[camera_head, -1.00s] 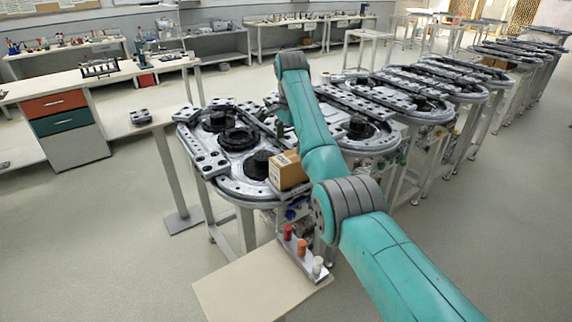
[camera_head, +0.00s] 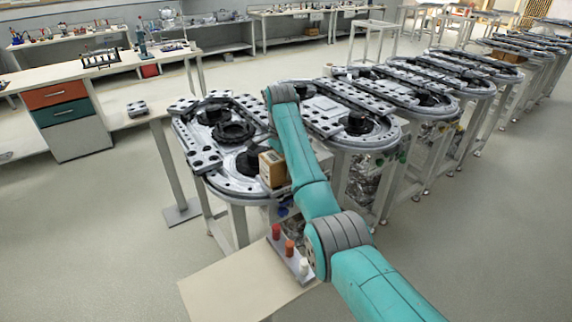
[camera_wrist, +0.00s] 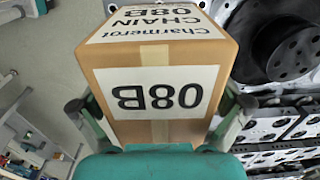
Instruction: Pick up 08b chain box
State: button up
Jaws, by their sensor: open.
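The 08B chain box (camera_head: 272,169) is a small brown cardboard box with white labels. It sits on the front right edge of the nearest ring track (camera_head: 228,184). In the wrist view the box (camera_wrist: 160,75) fills the middle, its labels reading "08B" and "Charmerot CHAIN 08B". My gripper (camera_wrist: 160,112) is open, with one finger on the left and one on the right of the box's near part. I cannot tell whether the fingers touch it. In the head view my arm hides the gripper behind the box's right side.
A black round hub (camera_wrist: 288,48) stands close to the right of the box. More ring tracks (camera_head: 350,120) run to the back right. Open floor lies at left.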

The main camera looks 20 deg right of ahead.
jog(key=shift+r, duration=0.15)
jog(key=c, duration=1.7)
